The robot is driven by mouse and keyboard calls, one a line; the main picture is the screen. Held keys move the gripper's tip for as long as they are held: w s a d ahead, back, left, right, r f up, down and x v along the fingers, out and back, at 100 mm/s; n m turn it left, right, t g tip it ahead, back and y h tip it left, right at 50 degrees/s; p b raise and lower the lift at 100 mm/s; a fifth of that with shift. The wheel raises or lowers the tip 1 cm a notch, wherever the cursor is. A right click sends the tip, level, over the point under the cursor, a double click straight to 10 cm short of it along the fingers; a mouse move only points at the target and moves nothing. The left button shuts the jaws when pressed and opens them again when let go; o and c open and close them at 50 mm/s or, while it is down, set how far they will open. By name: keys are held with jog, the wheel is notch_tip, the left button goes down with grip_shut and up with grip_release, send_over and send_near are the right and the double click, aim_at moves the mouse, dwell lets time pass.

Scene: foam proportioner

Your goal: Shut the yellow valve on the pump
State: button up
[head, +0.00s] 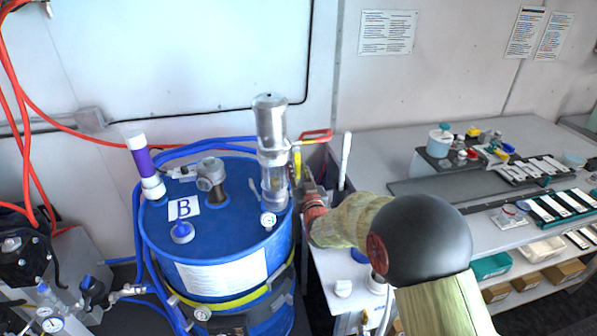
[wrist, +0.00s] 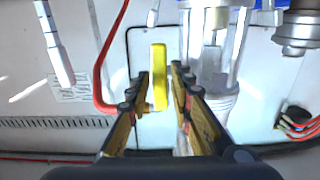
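The pump (head: 271,135) is a silver cylinder standing upright on the blue drum (head: 225,225) marked B. The yellow valve (head: 297,163) is a narrow lever at the pump's right side, partly hidden by my gripper in the head view. In the wrist view the yellow valve handle (wrist: 160,78) shows as a straight bar between the fingers of my gripper (wrist: 160,76). Gaps show on both sides of the handle, so the fingers are open around it and not clamped. The pump's clear and metal body (wrist: 212,50) is just right of the right finger.
A white upright tube (head: 345,160) stands right of the gripper. The workbench (head: 370,150) at right carries trays and small containers. Blue hoses (head: 140,230) loop around the drum.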

jog(key=shift+w+a, duration=0.1)
jog(key=shift+w, duration=0.1)
jog(key=shift+c, duration=0.7)
jog(key=c, duration=0.4)
grip_shut()
